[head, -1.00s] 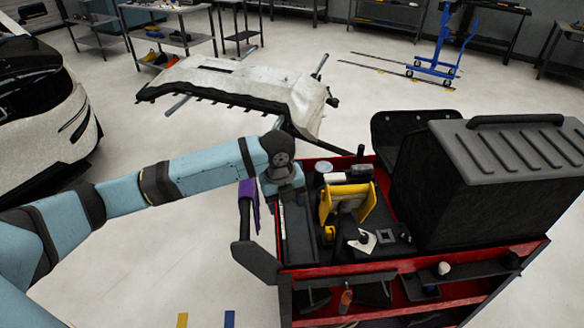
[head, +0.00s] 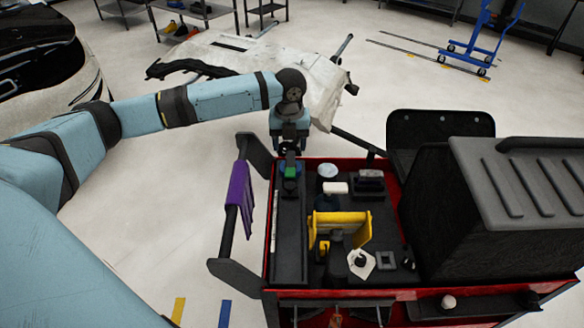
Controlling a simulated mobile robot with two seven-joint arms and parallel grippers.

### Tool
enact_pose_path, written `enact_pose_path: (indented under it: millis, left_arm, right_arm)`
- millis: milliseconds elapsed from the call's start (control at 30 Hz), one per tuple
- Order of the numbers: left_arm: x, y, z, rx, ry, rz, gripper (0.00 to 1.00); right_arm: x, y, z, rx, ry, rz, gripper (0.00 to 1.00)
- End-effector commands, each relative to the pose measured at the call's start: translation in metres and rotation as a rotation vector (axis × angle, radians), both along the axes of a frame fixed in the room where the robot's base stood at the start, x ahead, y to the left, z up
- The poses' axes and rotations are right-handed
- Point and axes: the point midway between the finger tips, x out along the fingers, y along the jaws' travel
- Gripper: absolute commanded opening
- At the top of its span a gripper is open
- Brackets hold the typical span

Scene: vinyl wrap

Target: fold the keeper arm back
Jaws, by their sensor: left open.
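My left gripper (head: 290,152) points down over the far left corner of the red cart (head: 268,262), at the end of the narrow black tray (head: 291,235). It is open. A small green and dark item (head: 290,172) shows just below its fingers; I cannot tell whether they touch. A dark bar (head: 358,143) slants from the cart's back edge up and left, behind the gripper. I cannot tell for sure which part is the keeper arm. My right gripper is not in view.
A purple cloth (head: 240,200) hangs on the cart's left rail between black end plates. A yellow holder (head: 340,230), cups and small tools fill the cart top. A large black case (head: 480,210) stands at right.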

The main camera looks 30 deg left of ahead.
Motion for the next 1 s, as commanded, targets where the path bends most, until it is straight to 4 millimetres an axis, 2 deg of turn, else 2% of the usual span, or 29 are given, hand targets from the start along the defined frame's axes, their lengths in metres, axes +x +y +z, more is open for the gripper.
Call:
enact_pose_path:
  millis: [100, 300, 500, 667, 933, 1000]
  left_arm:
    - [-0.001, 0.000, -0.028, 0.000, 0.004, 0.000, 0.60]
    - [0.000, 0.000, -0.069, -0.001, 0.003, 0.001, 0.60]
    - [0.000, 0.000, -0.095, -0.001, -0.001, 0.001, 0.60]
    - [0.000, 0.000, -0.104, 0.000, 0.000, 0.000, 0.60]
    - [0.000, 0.000, -0.105, -0.001, -0.001, 0.000, 0.60]
    - [0.000, 0.000, -0.105, -0.001, -0.001, 0.000, 0.43]
  right_arm:
    - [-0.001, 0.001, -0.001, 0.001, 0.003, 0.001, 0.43]
    - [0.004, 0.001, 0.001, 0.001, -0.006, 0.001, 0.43]
    - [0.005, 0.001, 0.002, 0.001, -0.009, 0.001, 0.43]
    - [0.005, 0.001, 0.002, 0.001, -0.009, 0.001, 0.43]
    - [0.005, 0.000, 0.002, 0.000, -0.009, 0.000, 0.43]
    - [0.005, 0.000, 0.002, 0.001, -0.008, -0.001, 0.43]
